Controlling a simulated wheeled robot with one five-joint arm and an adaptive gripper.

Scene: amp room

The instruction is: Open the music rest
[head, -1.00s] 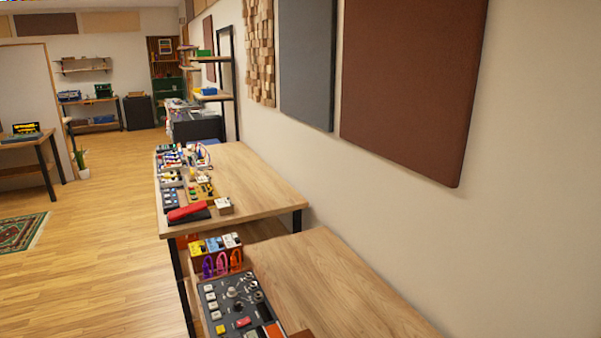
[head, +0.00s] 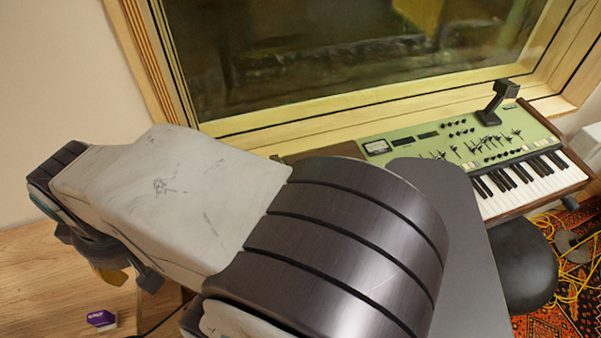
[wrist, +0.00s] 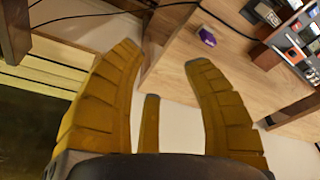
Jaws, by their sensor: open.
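I cannot make out a music rest for certain in either view. A green synthesizer keyboard (head: 455,145) with white and black keys stands below the window at the right of the head view. A dark upright piece (head: 495,100) stands on its back edge; I cannot tell what it is. My arm covers the keyboard's left end. My gripper (wrist: 164,60) is open and empty in the wrist view, its yellow fingers spread over a wooden table. In the head view, a yellow part of it shows at the lower left, far from the keyboard.
A purple box (head: 102,318) lies on the wooden table (head: 45,275), also seen in the wrist view (wrist: 207,37). A black round seat (head: 525,265) stands before the keyboard. Yellow cables (head: 572,290) lie on the patterned rug. The window (head: 340,60) is behind.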

